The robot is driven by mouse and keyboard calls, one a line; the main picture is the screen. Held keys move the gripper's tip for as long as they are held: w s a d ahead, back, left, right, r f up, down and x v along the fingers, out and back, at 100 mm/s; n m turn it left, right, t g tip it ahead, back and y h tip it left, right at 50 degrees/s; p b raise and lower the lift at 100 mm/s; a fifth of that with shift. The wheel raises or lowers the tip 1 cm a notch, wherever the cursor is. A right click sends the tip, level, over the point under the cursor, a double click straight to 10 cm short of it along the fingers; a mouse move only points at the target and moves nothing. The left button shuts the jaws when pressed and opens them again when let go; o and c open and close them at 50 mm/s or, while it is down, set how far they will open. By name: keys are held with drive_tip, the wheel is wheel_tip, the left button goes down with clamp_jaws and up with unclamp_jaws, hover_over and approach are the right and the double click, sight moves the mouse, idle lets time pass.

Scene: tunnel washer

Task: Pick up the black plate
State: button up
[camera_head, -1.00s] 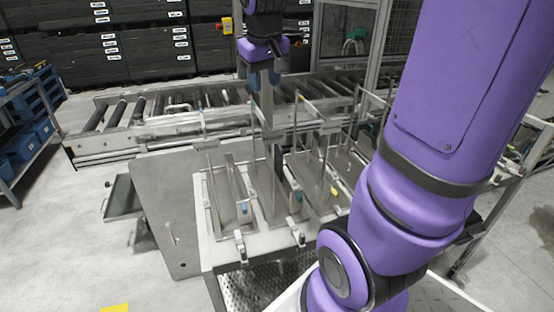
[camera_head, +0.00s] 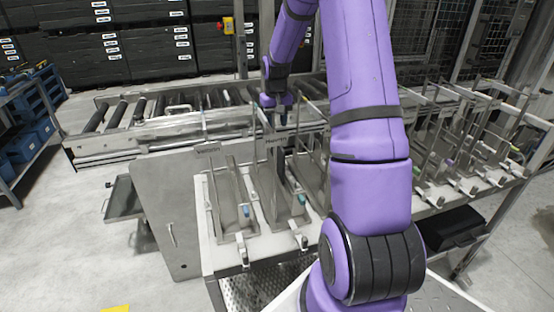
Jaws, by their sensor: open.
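My gripper (camera_head: 276,116) is open and points down over the metal racks on the table, with its fingers apart. It is close above the top of the labelled middle rack (camera_head: 277,141). A dark upright plate (camera_head: 268,178) stands in or behind this rack; it may be the black plate, but the picture is too small to be sure. I cannot tell whether my fingers straddle its top edge. A left rack (camera_head: 207,150) with a label stands beside it. My purple arm hides the racks just to the right of the middle one.
A roller conveyor (camera_head: 170,118) runs behind the table (camera_head: 213,258). More upright racks (camera_head: 470,150) stand at the right, above a black box (camera_head: 450,230). Stacked black crates (camera_head: 155,45) line the back. A blue-shelved cart (camera_head: 30,135) is at the far left.

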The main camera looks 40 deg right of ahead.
wheel_tip(320, 180, down, 5)
drive_tip(key=shift+r, duration=0.2)
drive_tip(key=f, duration=0.5)
drive_tip(key=shift+s+f, duration=0.3)
drive_tip(key=shift+f, duration=0.05)
clamp_jaws()
